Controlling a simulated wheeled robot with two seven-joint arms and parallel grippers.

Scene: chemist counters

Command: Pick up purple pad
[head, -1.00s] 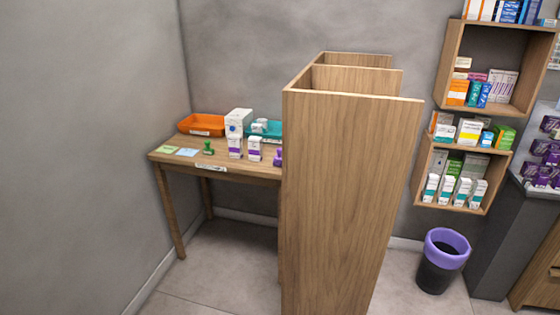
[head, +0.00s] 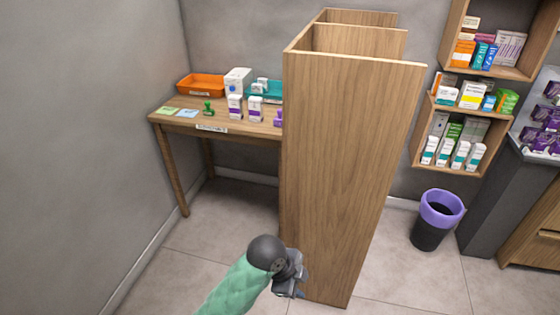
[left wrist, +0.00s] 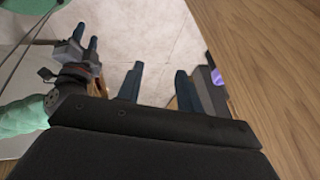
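I cannot make out a purple pad in either view. A small purple stamp-like object (head: 278,117) stands on the wooden table (head: 240,127), partly hidden by the tall wooden partition (head: 350,150). A green pad (head: 167,111) and a light blue pad (head: 188,113) lie at the table's left end, with a green stamp (head: 208,107) beside them.
The partition blocks the table's right part. A purple-rimmed bin (head: 428,232) stands right. Floor left of the partition is clear.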

